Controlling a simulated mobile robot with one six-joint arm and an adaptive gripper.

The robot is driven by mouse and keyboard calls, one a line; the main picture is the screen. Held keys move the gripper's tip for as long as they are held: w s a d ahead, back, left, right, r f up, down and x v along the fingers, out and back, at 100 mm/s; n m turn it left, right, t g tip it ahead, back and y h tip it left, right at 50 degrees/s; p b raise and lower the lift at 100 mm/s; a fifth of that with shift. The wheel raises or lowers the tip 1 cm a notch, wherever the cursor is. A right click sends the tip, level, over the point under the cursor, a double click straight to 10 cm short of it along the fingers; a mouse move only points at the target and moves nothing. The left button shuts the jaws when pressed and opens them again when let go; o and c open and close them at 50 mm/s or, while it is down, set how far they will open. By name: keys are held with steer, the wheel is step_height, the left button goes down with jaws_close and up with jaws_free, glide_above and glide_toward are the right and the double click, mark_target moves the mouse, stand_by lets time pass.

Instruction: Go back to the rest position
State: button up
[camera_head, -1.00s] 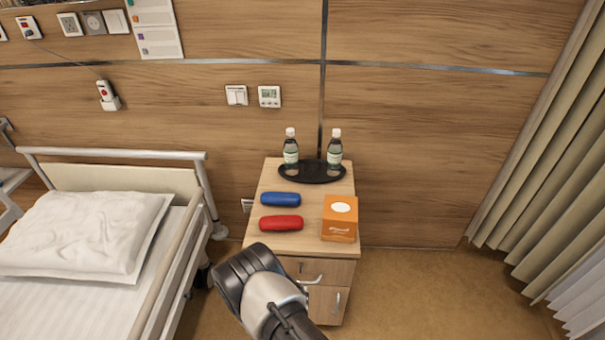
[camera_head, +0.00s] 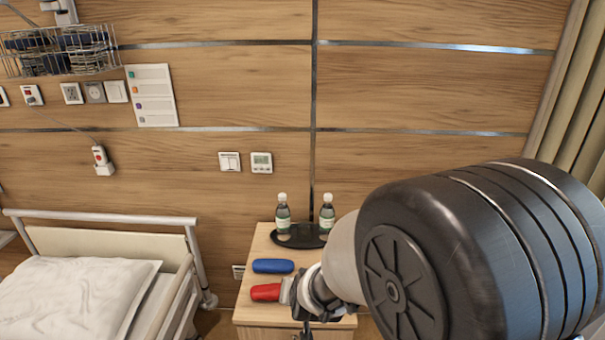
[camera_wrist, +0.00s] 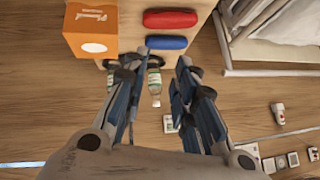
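My gripper (camera_wrist: 155,68) is open in the wrist view, its two fingers apart with nothing held between them. A bottle (camera_wrist: 155,88) shows in the gap between the fingers, farther off. In the head view my gripper is partly in view above the bedside cabinet (camera_head: 262,240), in front of the red case (camera_head: 265,292). My arm fills the right of that view and hides part of the cabinet top.
The blue case (camera_head: 272,266) lies behind the red one. Two bottles (camera_head: 283,215) stand on the black tray (camera_head: 300,243) by the wall. The orange box (camera_wrist: 88,30) shows only in the wrist view. The bed (camera_head: 100,217) is at left.

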steer(key=s+d+r+g, duration=0.1)
steer(key=s+d+r, duration=0.4)
steer(key=s, duration=0.4)
steer(key=s+d+r+n+g+h, duration=0.1)
steer(key=s+d+r, duration=0.4)
steer(key=s, duration=0.4)
steer(key=s+d+r+g+h, duration=0.1)
steer(key=s+d+r, duration=0.3)
steer(key=s, duration=0.6)
steer(key=shift+d+r+g, duration=0.3)
steer(key=shift+d+r, duration=0.1)
steer(key=shift+d, duration=0.5)
steer(key=shift+o, duration=0.3)
steer(key=shift+w, duration=0.15)
